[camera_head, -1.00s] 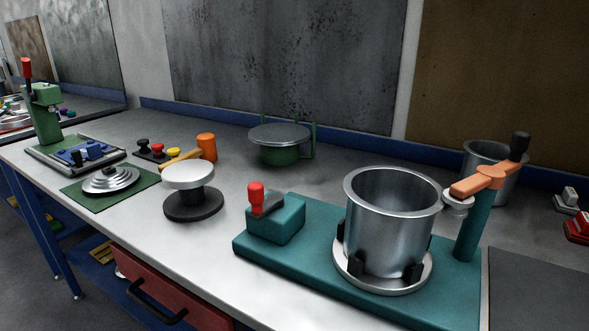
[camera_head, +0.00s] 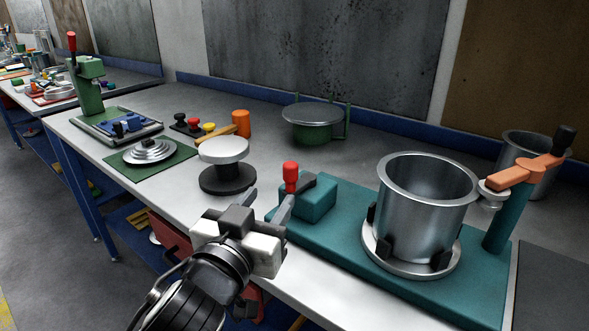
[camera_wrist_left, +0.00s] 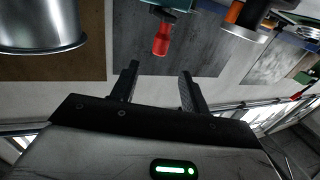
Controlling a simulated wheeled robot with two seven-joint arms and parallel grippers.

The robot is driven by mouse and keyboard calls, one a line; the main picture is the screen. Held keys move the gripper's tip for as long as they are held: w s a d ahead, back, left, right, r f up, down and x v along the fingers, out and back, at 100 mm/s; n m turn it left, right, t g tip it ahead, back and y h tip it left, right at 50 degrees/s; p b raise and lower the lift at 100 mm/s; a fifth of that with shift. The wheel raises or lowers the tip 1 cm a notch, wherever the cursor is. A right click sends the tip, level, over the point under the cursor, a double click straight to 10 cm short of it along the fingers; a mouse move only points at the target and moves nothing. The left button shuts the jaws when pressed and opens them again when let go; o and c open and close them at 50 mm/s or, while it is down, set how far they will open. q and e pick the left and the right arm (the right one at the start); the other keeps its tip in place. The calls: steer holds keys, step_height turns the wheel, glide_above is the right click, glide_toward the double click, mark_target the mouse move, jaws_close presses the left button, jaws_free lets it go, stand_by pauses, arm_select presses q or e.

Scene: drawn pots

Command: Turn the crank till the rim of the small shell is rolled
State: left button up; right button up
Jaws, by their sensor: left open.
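The crank has a red handle (camera_head: 291,178) on a short dark arm, at the teal block (camera_head: 313,200) on the left of the teal base (camera_head: 344,256). A steel shell (camera_head: 425,214) stands upright between black jaws on a round plate. Its rim shows an outward lip. An orange roller arm (camera_head: 522,176) with a black knob reaches toward the rim from the right. My left gripper (camera_head: 268,201) is open and empty, just left of and in front of the crank. In the left wrist view the red handle (camera_wrist_left: 162,38) appears beyond the open fingers (camera_wrist_left: 159,72). My right gripper is out of view.
A second steel shell (camera_head: 526,167) stands behind the roller post. A white-topped round stand (camera_head: 223,150) is left of the crank. A green pot (camera_head: 313,122), an orange cylinder (camera_head: 241,123) and a green press (camera_head: 87,88) stand farther back.

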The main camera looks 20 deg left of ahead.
mark_target(294, 164)
arm_select(q)
steer(key=w, duration=0.4)
steer(key=w+p, duration=0.1)
steer(key=w, duration=0.3)
steer(key=w+p, duration=0.1)
steer(key=w, duration=0.4)
steer(key=shift+d, duration=0.25)
jaws_close()
steer(key=shift+w+f, duration=0.1)
